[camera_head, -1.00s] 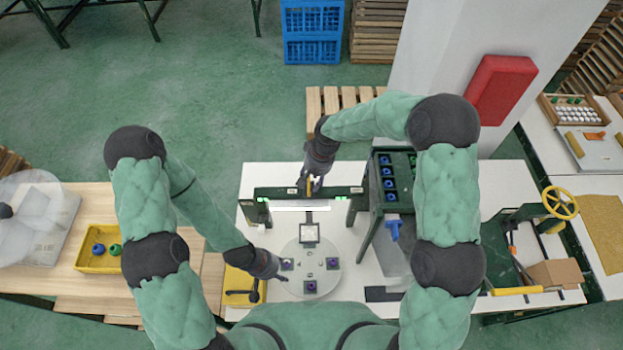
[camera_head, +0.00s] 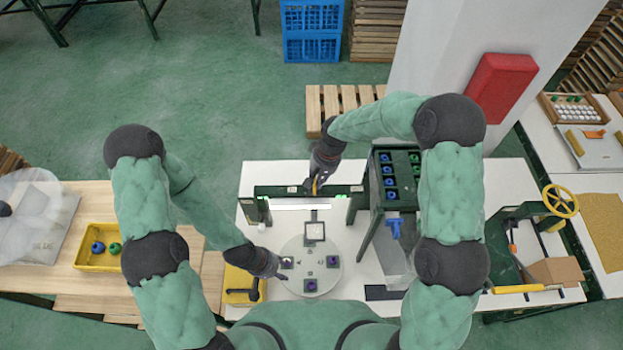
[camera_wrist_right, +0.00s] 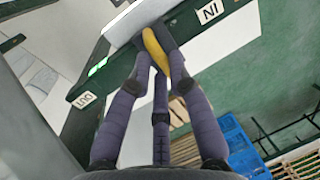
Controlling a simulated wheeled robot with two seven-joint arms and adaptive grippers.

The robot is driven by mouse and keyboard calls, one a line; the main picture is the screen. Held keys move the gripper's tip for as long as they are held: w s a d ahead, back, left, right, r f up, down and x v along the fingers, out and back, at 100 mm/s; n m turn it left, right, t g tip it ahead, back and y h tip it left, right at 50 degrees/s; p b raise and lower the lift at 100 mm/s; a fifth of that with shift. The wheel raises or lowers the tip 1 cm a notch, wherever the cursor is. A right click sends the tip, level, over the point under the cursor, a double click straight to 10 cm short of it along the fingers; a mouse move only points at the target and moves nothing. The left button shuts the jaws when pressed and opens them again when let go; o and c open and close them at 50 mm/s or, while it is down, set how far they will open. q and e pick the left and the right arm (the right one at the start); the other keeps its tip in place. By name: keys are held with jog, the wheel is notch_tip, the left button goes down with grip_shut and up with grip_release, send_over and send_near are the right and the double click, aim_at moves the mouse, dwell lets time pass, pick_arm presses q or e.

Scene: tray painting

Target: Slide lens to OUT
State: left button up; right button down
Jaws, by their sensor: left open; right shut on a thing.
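The lens slider's yellow handle (camera_wrist_right: 156,52) stands on the green crossbeam (camera_wrist_right: 97,72), between the OUT label (camera_wrist_right: 84,100) and the IN label (camera_wrist_right: 209,12) in the right wrist view, nearer to IN. My right gripper (camera_wrist_right: 155,45) is shut on this handle; in the head view my right gripper (camera_head: 314,186) is at the beam's middle. A square framed piece, seemingly the lens (camera_head: 314,232), extends on a stem from the beam over the round plate's far edge. My left gripper (camera_head: 284,270) is open at the round plate's left edge, beside a small dark-purple part (camera_head: 287,262).
The round plate (camera_head: 311,280) carries several small parts. A yellow tray (camera_head: 237,281) lies left of it. A green rack of blue pieces (camera_head: 388,170) stands right of the beam. A yellow bin (camera_head: 85,259) sits on the left table.

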jog(key=d+b, duration=0.1)
jog(key=d, duration=0.7)
jog(key=shift+d, duration=0.45)
jog(key=c, duration=1.2)
grip_release()
jog(key=shift+w+d, duration=0.1)
jog(key=shift+o, duration=0.2)
jog(key=shift+d, duration=0.1)
jog(key=shift+r, duration=0.2)
notch_tip(320, 180, up, 11)
jog(key=d, duration=0.2)
jog(key=shift+d+r, duration=0.15)
jog(key=shift+r, duration=0.05)
